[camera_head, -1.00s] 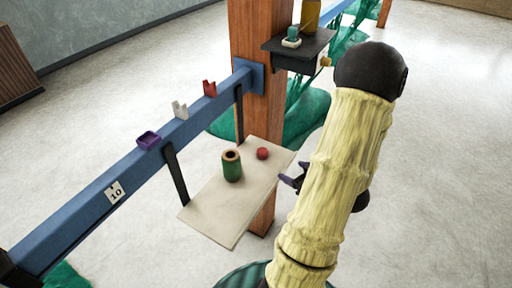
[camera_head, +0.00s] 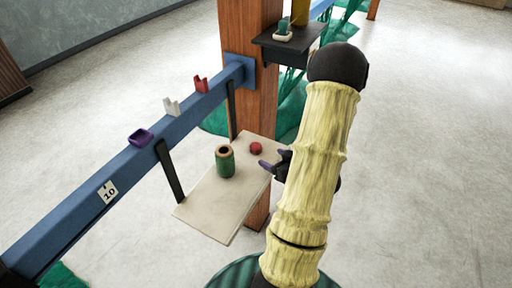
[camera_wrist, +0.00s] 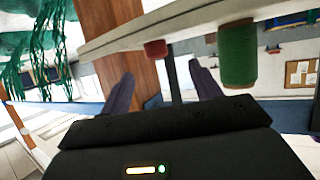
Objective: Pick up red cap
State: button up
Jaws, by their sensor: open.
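The red cap (camera_head: 256,148) lies on a beige shelf board (camera_head: 212,208), near its back right side and beside a green cylinder (camera_head: 225,161). In the wrist view the red cap (camera_wrist: 155,48) shows at the board's edge, between and beyond my two fingers. My gripper (camera_head: 271,160) is open and empty, just right of the red cap at the board's right edge. The fingers (camera_wrist: 160,88) are purple and spread apart in the wrist view. They do not touch the cap.
The green cylinder stands close left of the cap. A wooden post (camera_head: 257,100) rises behind the board. A blue rail (camera_head: 75,215) with small red, white and purple holders runs along the left. A dark shelf (camera_head: 290,47) sits higher on the post.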

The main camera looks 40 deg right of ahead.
aim_at(259, 149)
jog(key=x, duration=0.4)
jog(key=shift+w+p, duration=0.1)
jog(key=shift+p, duration=0.25)
jog(key=shift+w, duration=0.15)
jog(key=shift+w+f, duration=0.1)
jog(key=p+x, duration=0.1)
jog(key=x, duration=0.3)
jog(key=shift+w+d+p, duration=0.2)
jog(key=shift+d+p, duration=0.2)
jog(key=shift+w+f, duration=0.1)
jog(key=shift+w, duration=0.25)
jog(key=c, duration=1.1)
